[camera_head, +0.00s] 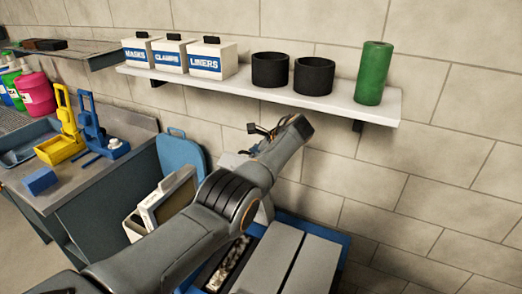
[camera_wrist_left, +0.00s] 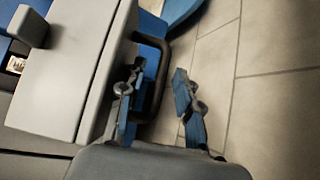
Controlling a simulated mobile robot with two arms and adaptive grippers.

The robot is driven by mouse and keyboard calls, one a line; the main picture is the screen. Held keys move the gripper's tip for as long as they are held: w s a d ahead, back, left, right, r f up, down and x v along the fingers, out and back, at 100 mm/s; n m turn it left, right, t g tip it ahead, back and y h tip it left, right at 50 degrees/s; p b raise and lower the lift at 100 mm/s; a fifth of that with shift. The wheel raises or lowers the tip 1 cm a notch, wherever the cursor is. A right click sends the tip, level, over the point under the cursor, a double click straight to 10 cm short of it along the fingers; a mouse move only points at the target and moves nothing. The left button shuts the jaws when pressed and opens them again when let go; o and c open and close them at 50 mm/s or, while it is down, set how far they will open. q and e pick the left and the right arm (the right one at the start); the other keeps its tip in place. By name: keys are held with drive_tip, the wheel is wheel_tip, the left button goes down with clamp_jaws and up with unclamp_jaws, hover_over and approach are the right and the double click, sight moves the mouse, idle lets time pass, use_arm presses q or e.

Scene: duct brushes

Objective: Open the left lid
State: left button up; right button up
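A blue-framed chest with light grey lids (camera_head: 311,266) stands low at the bottom centre of the head view, partly hidden by my left arm. In the left wrist view a light grey lid (camera_wrist_left: 66,70) fills the left side, with a dark curved handle (camera_wrist_left: 164,62) at its edge. My left gripper (camera_wrist_left: 160,98) is open, with one finger on the inner side of the handle and the other apart on its outer side. In the head view this gripper (camera_head: 262,130) is partly hidden by its own wrist. My right gripper is not in view.
A wall shelf (camera_head: 340,100) above holds labelled boxes (camera_head: 212,58), two black cups (camera_head: 270,70) and a green cylinder (camera_head: 374,73). A workbench (camera_head: 120,160) stands at left. A white panel-like object (camera_head: 170,195) and a blue rounded object (camera_head: 181,152) stand beside the chest.

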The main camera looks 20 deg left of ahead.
use_arm(q)
drive_tip(key=v, duration=1.1)
drive_tip(key=shift+d, duration=0.25)
drive_tip(key=shift+r, duration=0.1)
drive_tip(key=shift+s, duration=0.15)
